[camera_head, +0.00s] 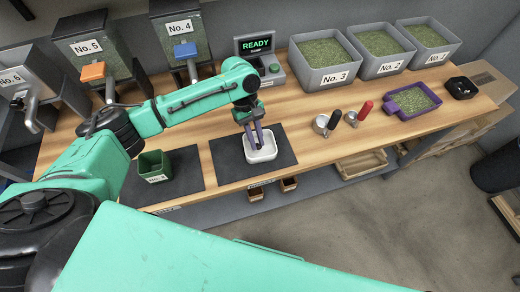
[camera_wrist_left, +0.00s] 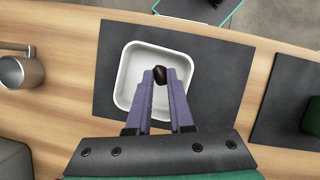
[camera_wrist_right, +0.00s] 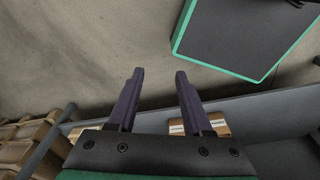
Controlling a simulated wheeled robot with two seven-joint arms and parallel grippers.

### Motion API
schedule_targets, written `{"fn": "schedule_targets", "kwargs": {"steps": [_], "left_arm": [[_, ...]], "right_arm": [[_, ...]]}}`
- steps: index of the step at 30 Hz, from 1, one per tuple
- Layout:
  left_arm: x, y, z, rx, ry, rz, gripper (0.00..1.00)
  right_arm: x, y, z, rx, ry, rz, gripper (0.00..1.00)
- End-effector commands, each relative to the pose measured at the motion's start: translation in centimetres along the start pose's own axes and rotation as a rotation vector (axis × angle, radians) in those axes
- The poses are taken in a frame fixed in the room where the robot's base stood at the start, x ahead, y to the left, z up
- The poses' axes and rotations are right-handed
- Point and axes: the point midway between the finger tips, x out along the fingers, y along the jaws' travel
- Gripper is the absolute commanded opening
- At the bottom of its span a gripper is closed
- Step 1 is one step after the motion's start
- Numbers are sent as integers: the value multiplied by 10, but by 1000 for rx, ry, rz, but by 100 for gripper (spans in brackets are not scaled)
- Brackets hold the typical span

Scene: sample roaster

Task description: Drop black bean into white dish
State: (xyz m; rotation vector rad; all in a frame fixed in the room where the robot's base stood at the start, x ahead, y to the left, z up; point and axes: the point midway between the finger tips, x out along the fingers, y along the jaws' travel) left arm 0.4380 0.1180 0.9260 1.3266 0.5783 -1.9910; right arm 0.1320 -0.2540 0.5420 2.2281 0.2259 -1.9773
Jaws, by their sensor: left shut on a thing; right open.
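The white dish (camera_head: 262,152) is a square, shallow tray on a dark mat near the front edge of the wooden counter. My left gripper (camera_head: 254,137) points down over the dish. In the left wrist view its fingers (camera_wrist_left: 163,86) are shut on a dark black bean (camera_wrist_left: 160,74) at their tips, with the dish (camera_wrist_left: 127,75) behind and around them. How high the bean is above the dish floor I cannot tell. My right gripper (camera_wrist_right: 158,75) is open and empty, over the floor in front of the counter.
A green box (camera_head: 154,166) stands on a second mat at left. Grey bins with green beans (camera_head: 325,62) line the back right. A purple tray (camera_head: 411,100), a black dish (camera_head: 461,88) and scoops (camera_head: 327,123) lie right. The roaster display (camera_head: 257,45) reads READY.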

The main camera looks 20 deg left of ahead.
Motion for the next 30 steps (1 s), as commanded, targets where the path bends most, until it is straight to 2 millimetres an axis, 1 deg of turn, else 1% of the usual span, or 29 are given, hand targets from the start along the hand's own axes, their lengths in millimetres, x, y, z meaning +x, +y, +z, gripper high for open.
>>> {"fn": "schedule_targets", "kwargs": {"steps": [3,4,5,6,9,15,17,19,20,23,27,30], "left_arm": [[-1,0,0,0,0,0,0],[-1,0,0,0,0,0,28],[-1,0,0,0,0,0,39],[-1,0,0,0,0,0,54],[-1,0,0,0,0,0,55],[-2,0,0,0,0,0,55],[-4,0,0,0,1,0,55],[-12,1,-1,0,1,2,55],[-17,1,-1,0,1,2,55],[-42,1,-2,0,3,5,55],[-85,2,-2,-1,3,5,55],[-113,2,-2,0,1,4,55]], "right_arm": [[-2,2,7,0,-12,3,50],[-2,2,10,0,-16,3,50],[-2,2,14,0,-22,3,50],[-2,2,18,0,-29,3,50],[-3,2,25,1,-40,3,50],[-2,3,22,1,-36,4,50],[-2,3,21,1,-35,4,50],[0,3,20,1,-33,4,50],[2,3,20,1,-33,4,50],[7,3,21,1,-32,4,50],[14,3,21,1,-31,4,50],[18,2,20,1,-29,3,50]]}}
